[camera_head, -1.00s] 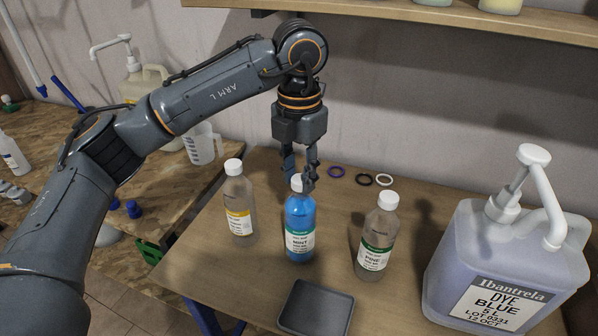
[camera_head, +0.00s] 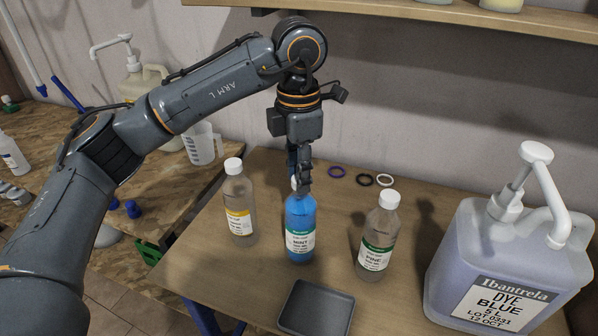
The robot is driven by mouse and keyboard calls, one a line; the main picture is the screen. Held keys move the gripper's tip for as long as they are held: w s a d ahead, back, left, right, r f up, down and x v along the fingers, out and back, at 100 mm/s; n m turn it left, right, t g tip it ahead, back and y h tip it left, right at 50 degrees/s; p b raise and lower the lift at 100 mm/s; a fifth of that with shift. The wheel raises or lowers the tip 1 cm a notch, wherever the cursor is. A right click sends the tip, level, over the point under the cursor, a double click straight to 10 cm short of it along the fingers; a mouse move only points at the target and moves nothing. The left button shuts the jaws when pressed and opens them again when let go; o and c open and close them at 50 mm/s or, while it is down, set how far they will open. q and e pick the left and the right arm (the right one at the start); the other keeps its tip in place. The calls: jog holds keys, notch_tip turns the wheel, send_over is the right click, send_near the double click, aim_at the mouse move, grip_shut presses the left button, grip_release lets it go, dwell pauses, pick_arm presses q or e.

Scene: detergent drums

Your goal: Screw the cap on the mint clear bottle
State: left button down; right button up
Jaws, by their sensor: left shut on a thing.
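The mint clear bottle (camera_head: 300,228) stands upright on the table, filled with blue liquid and labelled MINT. Its white cap (camera_head: 294,183) sits at the top of the neck, largely hidden by my fingers. My left gripper (camera_head: 299,184) points straight down over the bottle and is shut on the cap. I cannot tell how far the cap is threaded. My right gripper is not in view.
A capped bottle with a yellow label (camera_head: 238,203) stands to the left, and a capped PINE bottle (camera_head: 378,238) to the right. A dark tray (camera_head: 317,308) lies in front. A big blue dye jug (camera_head: 505,262) fills the right. Several rings (camera_head: 364,180) lie behind.

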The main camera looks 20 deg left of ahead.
pick_arm(q)
jog(key=shift+f, duration=0.15)
jog(key=m, duration=0.5)
jog(key=shift+m, duration=0.4)
jog(key=m, duration=0.5)
jog(key=shift+w+m, duration=0.15)
jog(key=shift+m, duration=0.25)
jog(key=c, duration=1.2)
grip_release()
jog(key=shift+w+a, duration=0.1)
jog(key=shift+r, duration=0.2)
